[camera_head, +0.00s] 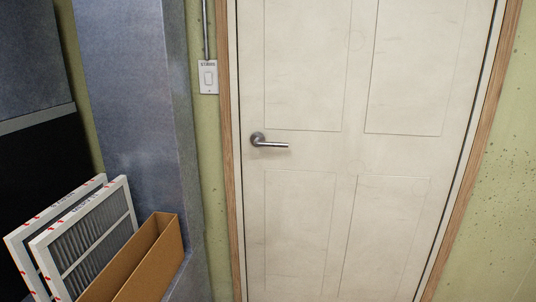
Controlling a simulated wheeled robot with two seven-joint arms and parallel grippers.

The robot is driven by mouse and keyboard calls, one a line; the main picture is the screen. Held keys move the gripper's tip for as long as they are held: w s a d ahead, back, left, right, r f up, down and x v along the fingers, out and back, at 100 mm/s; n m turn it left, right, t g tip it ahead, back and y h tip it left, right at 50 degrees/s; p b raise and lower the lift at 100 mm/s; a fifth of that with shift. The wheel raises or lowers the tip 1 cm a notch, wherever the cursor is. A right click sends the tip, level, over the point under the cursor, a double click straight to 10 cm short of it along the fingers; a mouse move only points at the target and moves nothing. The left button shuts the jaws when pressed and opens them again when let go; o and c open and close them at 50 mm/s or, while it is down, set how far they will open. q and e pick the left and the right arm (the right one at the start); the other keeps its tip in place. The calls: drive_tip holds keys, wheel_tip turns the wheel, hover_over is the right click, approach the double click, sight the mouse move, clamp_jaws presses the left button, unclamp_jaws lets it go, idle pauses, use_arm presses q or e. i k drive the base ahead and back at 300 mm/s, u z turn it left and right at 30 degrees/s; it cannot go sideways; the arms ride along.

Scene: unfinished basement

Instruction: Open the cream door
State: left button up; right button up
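The cream door (355,155) fills the middle and right of the head view and is shut in its wooden frame (229,160). It has several recessed panels. A metal lever handle (270,142) sits on the door's left side, with its lever level and pointing right. Neither of my grippers shows in the head view, and nothing touches the handle.
A labelled light switch (208,78) is on the green wall (508,190) left of the door frame. A grey metal duct or cabinet (130,90) stands at the left. Air filters (85,240) and an open cardboard box (150,262) are at the lower left.

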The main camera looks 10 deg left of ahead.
sight(355, 115)
drive_tip(key=u, duration=0.65)
drive_tip(key=i, duration=0.6)
drive_tip(key=u, duration=0.4)
